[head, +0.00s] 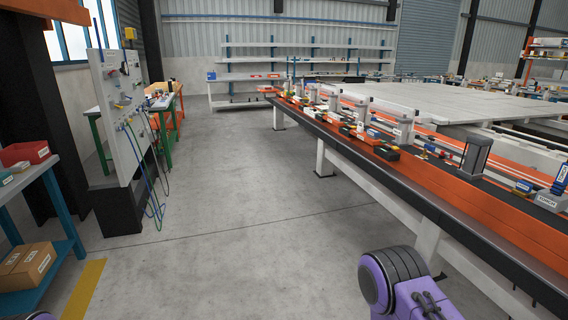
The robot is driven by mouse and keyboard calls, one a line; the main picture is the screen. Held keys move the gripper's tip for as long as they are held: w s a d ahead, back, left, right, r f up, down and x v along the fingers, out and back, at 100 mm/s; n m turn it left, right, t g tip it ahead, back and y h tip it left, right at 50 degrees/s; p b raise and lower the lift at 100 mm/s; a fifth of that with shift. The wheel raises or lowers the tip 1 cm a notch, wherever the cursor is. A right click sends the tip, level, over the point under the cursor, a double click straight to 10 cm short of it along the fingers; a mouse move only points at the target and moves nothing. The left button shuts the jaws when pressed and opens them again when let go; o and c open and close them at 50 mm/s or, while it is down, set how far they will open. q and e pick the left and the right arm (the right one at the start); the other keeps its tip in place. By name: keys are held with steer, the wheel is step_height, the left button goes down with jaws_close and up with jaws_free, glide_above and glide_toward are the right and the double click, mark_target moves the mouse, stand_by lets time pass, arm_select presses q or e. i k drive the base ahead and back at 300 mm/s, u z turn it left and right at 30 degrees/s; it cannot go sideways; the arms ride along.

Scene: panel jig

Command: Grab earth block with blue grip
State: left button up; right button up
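I cannot make out for certain an earth block with a blue grip. Several small coloured items lie along the long orange bench (440,185) on the right, too small to name. Near its right end are a small blue item (524,185) and a grey labelled block (546,200) with a blue part (562,176) behind it. A purple and dark grey link of my own arm shows at the bottom right, beside the bench. Neither gripper is in view.
Grey floor (240,200) is open between the bench and the left side. At left stand a tool panel (118,110), a blue-legged table with a red bin (24,153), and a cardboard box (28,265) on its lower shelf. Shelving (300,75) stands at the back.

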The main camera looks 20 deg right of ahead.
mark_target(523, 189)
steer(key=z, duration=0.35)
steer(key=i, duration=1.35)
steer(key=z, duration=1.6)
steer(key=i, duration=1.05)
steer(key=z, duration=0.85)
